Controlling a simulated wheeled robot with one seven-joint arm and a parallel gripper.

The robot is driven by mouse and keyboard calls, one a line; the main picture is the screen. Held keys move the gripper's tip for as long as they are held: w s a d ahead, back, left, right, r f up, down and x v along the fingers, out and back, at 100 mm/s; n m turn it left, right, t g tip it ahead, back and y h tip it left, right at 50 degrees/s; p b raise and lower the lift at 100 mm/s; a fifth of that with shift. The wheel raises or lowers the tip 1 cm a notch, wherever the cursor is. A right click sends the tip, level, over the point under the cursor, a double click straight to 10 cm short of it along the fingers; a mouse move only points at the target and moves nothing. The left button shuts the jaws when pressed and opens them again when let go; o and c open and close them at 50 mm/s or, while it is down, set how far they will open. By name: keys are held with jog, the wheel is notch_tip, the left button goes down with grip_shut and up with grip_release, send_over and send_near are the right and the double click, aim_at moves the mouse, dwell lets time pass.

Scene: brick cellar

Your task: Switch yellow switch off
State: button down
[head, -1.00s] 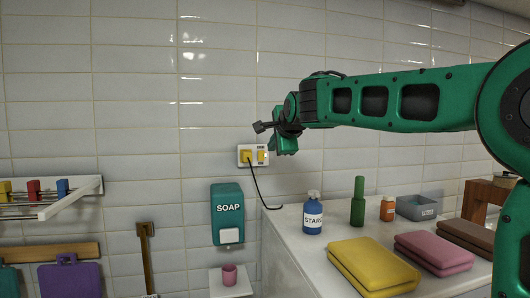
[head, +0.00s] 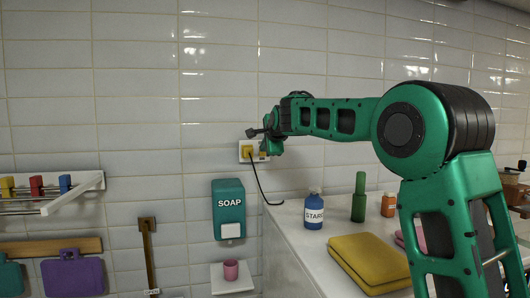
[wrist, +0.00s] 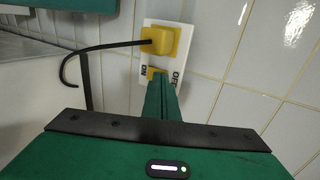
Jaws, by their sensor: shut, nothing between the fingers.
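A white wall plate (wrist: 178,52) carries a yellow plug (wrist: 160,41) with a black cord and a yellow switch (wrist: 154,72) beside it. ON and OFF labels sit on opposite sides of the switch. In the head view the plate (head: 243,145) is on the tiled wall, its right part mostly covered by my gripper (head: 264,153). In the wrist view my gripper (wrist: 161,82) is shut and empty, its tips at the switch and hiding part of it. I cannot tell whether they touch, or which way the switch is tilted.
The black cord (head: 260,185) hangs from the plug to the counter (head: 290,225). A soap dispenser (head: 228,208) is on the wall below left. A blue starch bottle (head: 314,211), a green bottle (head: 358,199) and a yellow folded towel (head: 370,260) are on the counter. The wall above is clear.

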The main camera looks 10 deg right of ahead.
dwell(0.3)
jog(key=shift+w+r, duration=0.7)
jog(key=shift+d+r, duration=0.1)
